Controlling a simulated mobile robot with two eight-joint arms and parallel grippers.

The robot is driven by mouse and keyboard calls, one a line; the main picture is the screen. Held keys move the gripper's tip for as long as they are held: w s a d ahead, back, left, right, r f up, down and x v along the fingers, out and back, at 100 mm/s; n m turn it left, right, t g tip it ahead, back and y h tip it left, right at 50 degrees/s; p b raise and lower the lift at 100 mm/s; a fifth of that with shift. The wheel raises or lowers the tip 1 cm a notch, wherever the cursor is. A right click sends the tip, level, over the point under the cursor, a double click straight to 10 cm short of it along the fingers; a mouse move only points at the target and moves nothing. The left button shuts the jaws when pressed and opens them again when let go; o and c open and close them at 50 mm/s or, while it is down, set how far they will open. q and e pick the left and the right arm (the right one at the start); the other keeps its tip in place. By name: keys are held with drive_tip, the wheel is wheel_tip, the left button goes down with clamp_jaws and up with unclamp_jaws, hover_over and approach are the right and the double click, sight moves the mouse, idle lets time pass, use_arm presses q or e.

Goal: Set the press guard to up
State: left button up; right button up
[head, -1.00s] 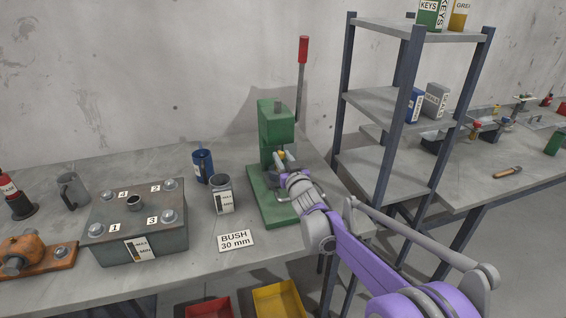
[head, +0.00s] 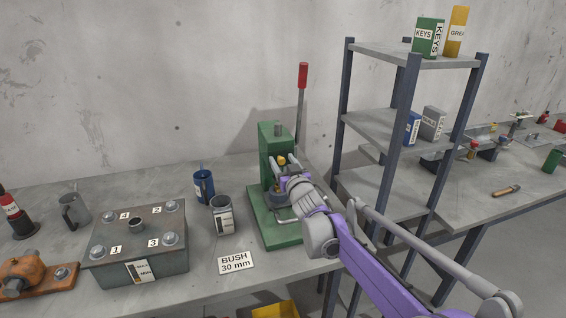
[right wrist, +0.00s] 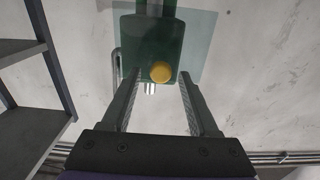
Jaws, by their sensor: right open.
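The green press (head: 268,140) stands on the bench, with a green base plate and a tall lever (head: 302,78) with a red grip. A yellow knob (head: 281,160) sits on the front of its head; it also shows in the right wrist view (right wrist: 161,72). A pale see-through panel (right wrist: 200,40) shows around the head there; I cannot tell if it is the guard or how it is set. My right gripper (head: 286,161) is open in front of the press head. In the right wrist view its fingers (right wrist: 160,77) stand either side of the knob, apart from it.
A metal shelf rack (head: 400,125) stands close on the right of the press. On the left are a grey cup (head: 222,215), a blue mug (head: 203,187), a numbered box (head: 138,245) and a "BUSH 30 mm" card (head: 237,262).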

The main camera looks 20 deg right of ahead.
drive_tip(key=s+b, duration=0.1)
drive_tip(key=s, duration=0.9)
drive_tip(key=shift+s+d+b, duration=0.2)
drive_tip(key=shift+s+b, duration=0.15)
drive_tip(key=shift+s, duration=0.05)
drive_tip(key=s+a+f+g+p, duration=0.1)
drive_tip(key=s+f+g, duration=0.3)
drive_tip(key=s+f, duration=0.3)
drive_tip(key=s+a+f+g, duration=0.1)
drive_tip(key=s+f+g, duration=0.3)
drive_tip(key=s, duration=1.2)
drive_tip(key=s+a+f+g+p, duration=0.1)
drive_tip(key=s+f+g, duration=0.3)
drive_tip(key=s+f, duration=0.6)
drive_tip(key=shift+s+a+f+g+h+p, duration=0.2)
drive_tip(key=shift+s+f+g+h+p, duration=0.1)
drive_tip(key=shift+s, duration=0.8)
